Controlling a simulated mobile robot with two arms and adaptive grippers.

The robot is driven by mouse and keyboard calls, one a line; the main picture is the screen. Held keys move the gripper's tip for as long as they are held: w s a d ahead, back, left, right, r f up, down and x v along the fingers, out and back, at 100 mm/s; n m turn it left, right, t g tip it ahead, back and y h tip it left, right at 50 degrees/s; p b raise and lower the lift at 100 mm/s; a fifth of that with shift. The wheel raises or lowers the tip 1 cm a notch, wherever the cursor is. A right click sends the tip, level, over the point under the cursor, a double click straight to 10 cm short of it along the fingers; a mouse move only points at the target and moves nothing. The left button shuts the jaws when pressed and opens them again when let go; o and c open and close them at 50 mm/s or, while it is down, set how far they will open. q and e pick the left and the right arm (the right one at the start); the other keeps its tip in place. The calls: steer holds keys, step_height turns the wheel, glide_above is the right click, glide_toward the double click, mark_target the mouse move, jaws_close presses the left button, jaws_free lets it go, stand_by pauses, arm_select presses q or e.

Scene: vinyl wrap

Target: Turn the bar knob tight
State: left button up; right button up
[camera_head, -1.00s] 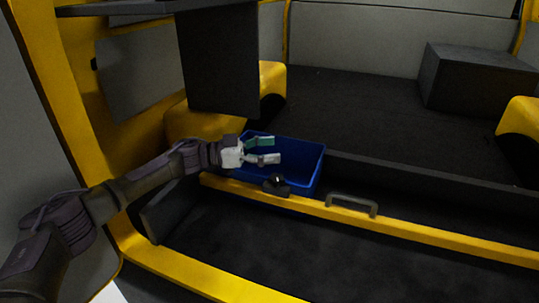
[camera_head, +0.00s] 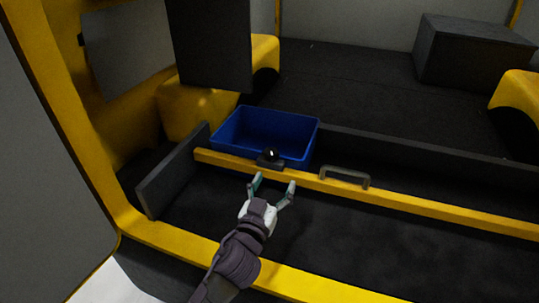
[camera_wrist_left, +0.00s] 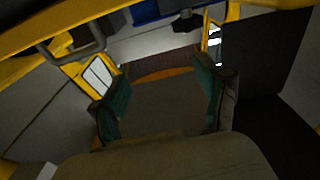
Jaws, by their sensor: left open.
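The black bar knob (camera_head: 270,156) sits on a dark mount on the yellow bar (camera_head: 410,204), in front of the blue bin. In the left wrist view a dark shape that looks like the knob (camera_wrist_left: 187,22) shows at the top edge. My left gripper (camera_head: 273,184) is open and empty, with its green-padded fingers spread. In the head view its fingertips appear just below the knob and the bar, apart from the knob. Both fingers (camera_wrist_left: 162,90) also show in the left wrist view. My right gripper is not in view.
A blue bin (camera_head: 309,144) stands behind the bar. A grey handle (camera_head: 345,177) is on the bar to the right of the knob. A dark panel (camera_head: 170,180) stands at the bar's left end. A dark box (camera_head: 470,55) is at the back right.

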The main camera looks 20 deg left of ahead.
mark_target(269, 158)
arm_select(q)
steer(key=w+a+y, duration=0.1)
steer(key=w+a+f+n, duration=0.1)
steer(key=w, duration=0.1)
steer(key=w+a+y, duration=0.1)
steer(key=w+a, duration=0.1)
steer(key=shift+w+f+g+y, duration=0.15)
steer(key=shift+g+y, duration=0.15)
steer(key=shift+g, duration=0.1)
steer(key=w, duration=0.5)
steer(key=shift+w+a+b, duration=0.25)
steer(key=shift+a+b, duration=0.05)
steer(key=shift+b, duration=0.1)
steer(key=shift+w, duration=0.5)
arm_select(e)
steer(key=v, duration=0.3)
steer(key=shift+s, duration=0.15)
arm_select(q)
steer(key=c, duration=1.2)
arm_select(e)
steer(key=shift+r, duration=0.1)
